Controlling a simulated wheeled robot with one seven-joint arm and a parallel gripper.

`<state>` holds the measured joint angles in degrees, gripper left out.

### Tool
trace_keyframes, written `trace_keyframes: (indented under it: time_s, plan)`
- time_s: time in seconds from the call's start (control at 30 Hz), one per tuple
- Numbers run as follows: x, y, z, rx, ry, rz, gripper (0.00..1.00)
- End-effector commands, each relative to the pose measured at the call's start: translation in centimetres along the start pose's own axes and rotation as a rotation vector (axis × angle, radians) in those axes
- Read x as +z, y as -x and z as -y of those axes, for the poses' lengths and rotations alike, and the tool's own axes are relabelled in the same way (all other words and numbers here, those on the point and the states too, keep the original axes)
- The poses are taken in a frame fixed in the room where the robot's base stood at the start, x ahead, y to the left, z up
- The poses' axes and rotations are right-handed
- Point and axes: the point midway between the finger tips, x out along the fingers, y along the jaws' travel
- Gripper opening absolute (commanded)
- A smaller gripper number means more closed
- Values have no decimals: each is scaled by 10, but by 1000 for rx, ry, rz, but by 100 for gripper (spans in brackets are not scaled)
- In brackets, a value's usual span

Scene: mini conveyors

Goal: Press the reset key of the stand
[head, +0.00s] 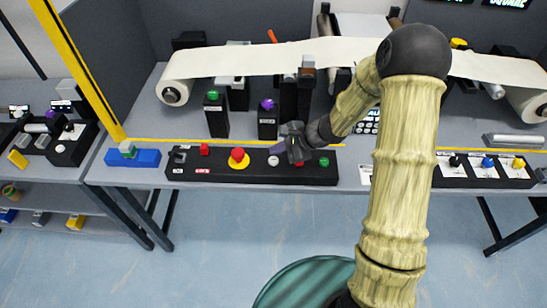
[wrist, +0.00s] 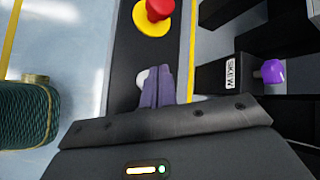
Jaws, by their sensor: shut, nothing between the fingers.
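The stand's control panel (head: 218,172) is a long black box along the table's front edge. It carries a white button (head: 273,160), red and green buttons, and a red mushroom button on a yellow base (head: 238,158). Which one is the reset key I cannot read from the labels. My gripper (head: 277,149) is shut and empty, with purple fingers at the white button. In the wrist view the fingertips (wrist: 157,72) lie beside and partly over the white button (wrist: 142,77); contact cannot be told. The mushroom button (wrist: 158,10) is beyond them.
Behind the panel stand a black post with a green knob (head: 214,97) and one with a purple knob (head: 267,107). A white belt (head: 250,60) runs above. A blue block (head: 146,157) lies to the left. My arm hides part of the table on the right.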

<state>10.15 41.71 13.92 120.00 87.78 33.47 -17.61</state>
Motion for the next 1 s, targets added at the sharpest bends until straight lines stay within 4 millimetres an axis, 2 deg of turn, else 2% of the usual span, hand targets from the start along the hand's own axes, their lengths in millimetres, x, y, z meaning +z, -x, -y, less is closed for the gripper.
trace_keyframes:
  time_s: [0.4, 1.0]
  plan:
    - [18, 26, 18, -1, 1, -1, 0]
    - [19, 26, 19, 0, 0, 0, 0]
